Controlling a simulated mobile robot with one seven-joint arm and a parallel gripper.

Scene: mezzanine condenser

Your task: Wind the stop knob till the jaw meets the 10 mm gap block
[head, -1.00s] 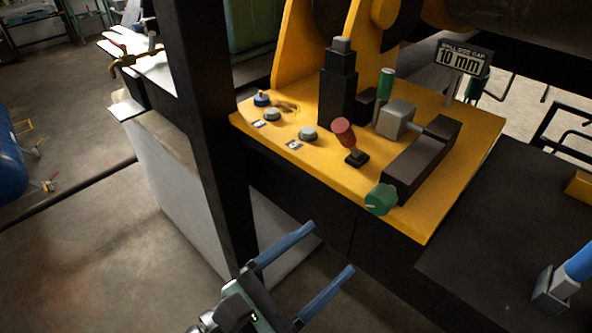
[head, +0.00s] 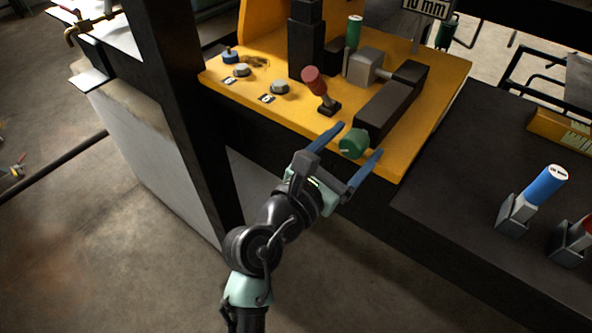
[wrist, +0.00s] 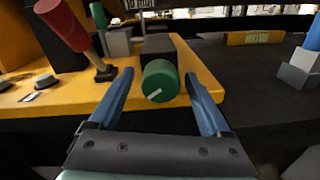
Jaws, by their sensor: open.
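The green stop knob (head: 353,143) sits on the near end of a dark slide housing (head: 391,106) on the yellow panel. In the wrist view the knob (wrist: 160,81) shows a white pointer line slanting up to the right. A grey metal block, likely the jaw (head: 362,68), stands behind the housing beside a green-topped cylinder (head: 353,31). Which part is the gap block is unclear. The "10 mm" sign (head: 427,7) is partly cut off.
A red-handled lever (head: 314,81) stands just left of the knob. Grey buttons (head: 280,88) and a blue one (head: 230,56) lie further left. A black post (head: 185,100) rises at left. Blue-topped (head: 545,185) and red-topped pieces stand on the dark bench at right.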

